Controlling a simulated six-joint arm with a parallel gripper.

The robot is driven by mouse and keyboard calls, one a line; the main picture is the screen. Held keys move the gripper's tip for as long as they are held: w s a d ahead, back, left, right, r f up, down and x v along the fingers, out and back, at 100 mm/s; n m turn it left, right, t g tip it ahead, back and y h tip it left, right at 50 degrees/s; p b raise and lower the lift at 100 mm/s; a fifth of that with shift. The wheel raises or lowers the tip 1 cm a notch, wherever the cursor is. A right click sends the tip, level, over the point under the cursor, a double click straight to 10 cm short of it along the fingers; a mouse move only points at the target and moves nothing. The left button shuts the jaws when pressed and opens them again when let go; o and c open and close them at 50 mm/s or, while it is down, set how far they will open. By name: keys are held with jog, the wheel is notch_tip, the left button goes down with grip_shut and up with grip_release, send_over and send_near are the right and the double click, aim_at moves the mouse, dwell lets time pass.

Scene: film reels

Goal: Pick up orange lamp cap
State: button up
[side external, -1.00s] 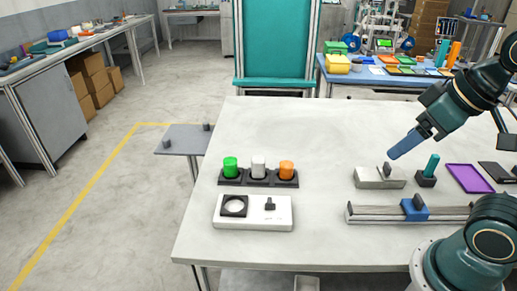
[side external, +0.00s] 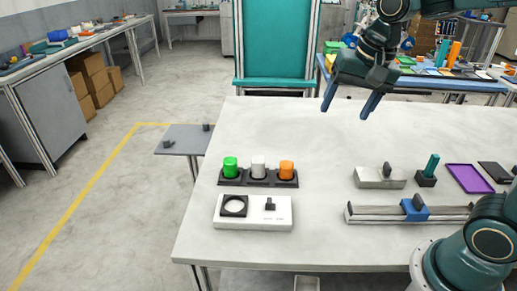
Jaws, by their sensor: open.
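The orange lamp cap (side external: 286,168) stands upright in the right-hand seat of a dark three-seat holder (side external: 258,182) at the left part of the table. A white cap (side external: 258,165) is in the middle seat and a green cap (side external: 230,166) in the left seat. My gripper (side external: 348,112) hangs above the back of the table, up and to the right of the orange cap in the picture. Its two blue fingers are apart, with nothing between them.
To the right are a grey block (side external: 380,178), a teal peg (side external: 431,166), a slide rail with a blue carriage (side external: 414,210) and a purple tray (side external: 469,178). The table's back middle is clear.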

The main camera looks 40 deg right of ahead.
jog(key=w+d+f+m+g, duration=0.15)
jog(key=w+f+m, duration=0.3)
jog(key=w, duration=0.45)
jog(key=m+g, duration=0.2)
jog(key=m, duration=0.5)
send_over(287, 164)
notch_tip(287, 164, down, 9)
jog(key=shift+f, duration=4.25)
jog(key=shift+f, duration=0.15)
jog(key=shift+d+f, duration=0.1)
jog(key=shift+f, duration=2.35)
